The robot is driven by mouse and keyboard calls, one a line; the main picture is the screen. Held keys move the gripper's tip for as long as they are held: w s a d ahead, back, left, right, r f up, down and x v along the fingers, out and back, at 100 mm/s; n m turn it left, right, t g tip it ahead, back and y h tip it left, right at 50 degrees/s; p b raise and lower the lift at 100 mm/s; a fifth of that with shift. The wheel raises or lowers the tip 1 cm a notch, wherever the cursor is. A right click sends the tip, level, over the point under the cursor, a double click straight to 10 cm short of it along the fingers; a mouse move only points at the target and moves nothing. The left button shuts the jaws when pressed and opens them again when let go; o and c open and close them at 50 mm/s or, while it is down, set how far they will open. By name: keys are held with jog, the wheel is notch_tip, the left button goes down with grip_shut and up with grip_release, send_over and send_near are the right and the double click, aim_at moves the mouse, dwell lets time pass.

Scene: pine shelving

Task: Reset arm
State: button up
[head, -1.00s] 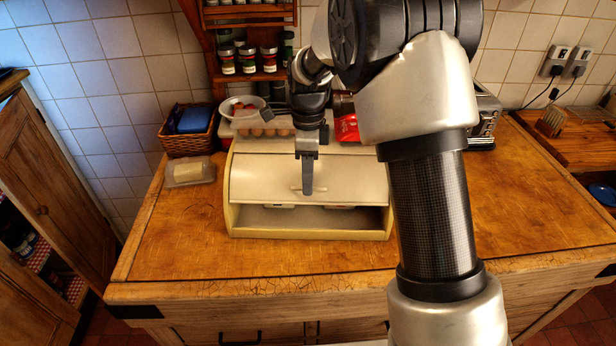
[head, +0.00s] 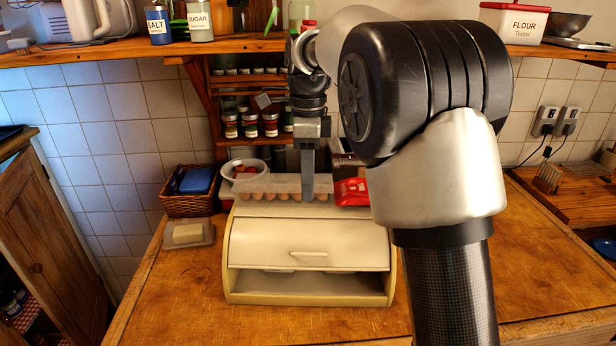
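My gripper (head: 307,172) shows in the head view, pointing down above the back of the bread bin, in front of the egg tray. Its fingers are seen edge-on as one dark strip, so I cannot tell whether they are open or shut. No held thing shows at the fingers. My arm reaches in from the right and hides part of the counter and wall. The cream bread bin (head: 310,246) stands on the wooden counter below the gripper, its lid partly raised and a gap showing along the lower front.
An egg tray (head: 278,188) and a red item (head: 351,191) are on or behind the bin top. A wicker basket (head: 190,199) and butter dish (head: 187,234) stand left. A spice rack (head: 255,124) and upper shelf (head: 110,48) are behind. The counter's left front (head: 170,300) is clear.

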jog(key=shift+r, duration=0.35)
